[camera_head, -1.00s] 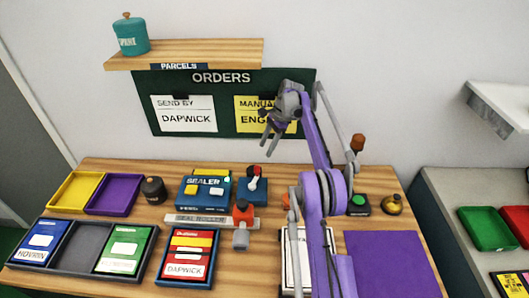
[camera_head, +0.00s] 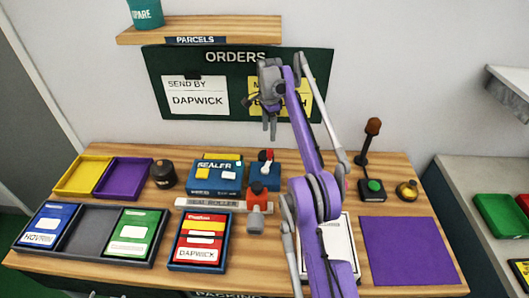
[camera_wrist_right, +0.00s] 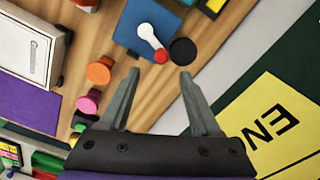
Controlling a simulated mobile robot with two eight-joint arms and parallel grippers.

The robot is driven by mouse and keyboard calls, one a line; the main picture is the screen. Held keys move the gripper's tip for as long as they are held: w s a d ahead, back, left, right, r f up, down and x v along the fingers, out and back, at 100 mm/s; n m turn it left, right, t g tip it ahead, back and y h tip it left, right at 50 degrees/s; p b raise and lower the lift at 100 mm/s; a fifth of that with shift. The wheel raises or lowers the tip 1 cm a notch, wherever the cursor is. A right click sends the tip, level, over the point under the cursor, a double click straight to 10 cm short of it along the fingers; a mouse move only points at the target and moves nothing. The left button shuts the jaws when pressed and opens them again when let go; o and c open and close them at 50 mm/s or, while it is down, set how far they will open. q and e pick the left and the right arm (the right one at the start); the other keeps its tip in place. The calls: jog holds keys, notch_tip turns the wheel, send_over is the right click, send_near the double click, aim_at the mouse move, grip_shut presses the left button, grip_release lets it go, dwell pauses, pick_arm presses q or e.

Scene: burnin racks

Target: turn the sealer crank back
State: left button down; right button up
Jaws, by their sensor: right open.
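The sealer (camera_head: 217,182) is a blue box with yellow and white parts on the table. Next to it stands a smaller blue crank housing (camera_head: 259,183) with a white crank arm and a red knob (camera_head: 270,154). In the right wrist view the white crank arm (camera_wrist_right: 150,37) slants across the blue housing (camera_wrist_right: 133,22), ending in the red knob (camera_wrist_right: 160,56). A black disc (camera_wrist_right: 183,51) sits beside the knob. My right gripper (camera_head: 269,133) is open and empty; in the wrist view its fingertips (camera_wrist_right: 160,73) are apart, with the knob showing between and beyond them. My left gripper is not in view.
A seal roller plate (camera_head: 205,203) and a red-and-grey tool (camera_head: 257,197) lie in front of the sealer. A black pot (camera_head: 163,174) stands left. A green button (camera_head: 374,186) and brass bell (camera_head: 407,190) are right. The orders board (camera_head: 152,82) is behind.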

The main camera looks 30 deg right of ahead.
aim_at(270, 150)
jog(key=f, duration=0.2)
jog(key=d+f+b, duration=0.1)
jog(key=f, duration=0.1)
jog(key=shift+w+d, duration=0.1)
jog(key=shift+w, duration=0.1)
jog(key=f, duration=0.1)
jog(key=f+b, duration=0.1)
jog(key=f, duration=0.3)
jog(key=shift+s+a+b, duration=0.2)
jog(key=shift+a+b, duration=0.05)
jog(key=shift+b, duration=0.1)
jog(key=shift+w+d+f, duration=0.1)
jog(key=shift+f, duration=0.5)
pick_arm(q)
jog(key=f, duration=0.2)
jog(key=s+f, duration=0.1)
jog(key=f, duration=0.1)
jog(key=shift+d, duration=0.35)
pick_arm(e)
grip_shut()
